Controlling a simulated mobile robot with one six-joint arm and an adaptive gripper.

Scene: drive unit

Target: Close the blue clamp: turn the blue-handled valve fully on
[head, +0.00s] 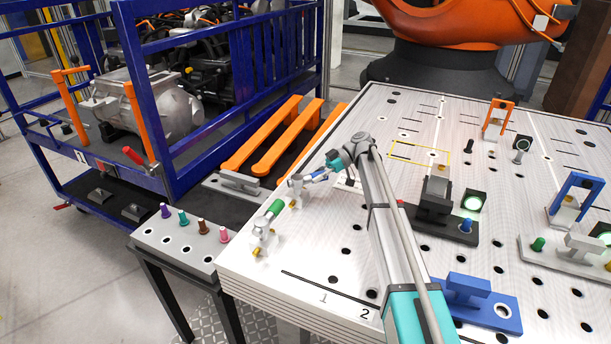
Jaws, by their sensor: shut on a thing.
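The blue-handled valve (296,187) stands at the left edge of the perforated table. Its small silver body is visible, and its blue handle (319,177) slants up and right from it. My gripper (314,178) comes in from the right at the end of my arm and is shut on the blue handle. The jaws partly cover the handle, so its exact angle is hard to tell. A blue block on a blue plate (480,306) sits at the table's front right; I cannot tell whether it is the blue clamp.
A green-handled valve (268,220) stands close by, front left of the blue one. The perforated table (300,255) also carries black, orange and blue fixtures to the right. A small grey stand (180,250) with several coloured pegs is at the left. A blue cage cart (180,150) stands behind.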

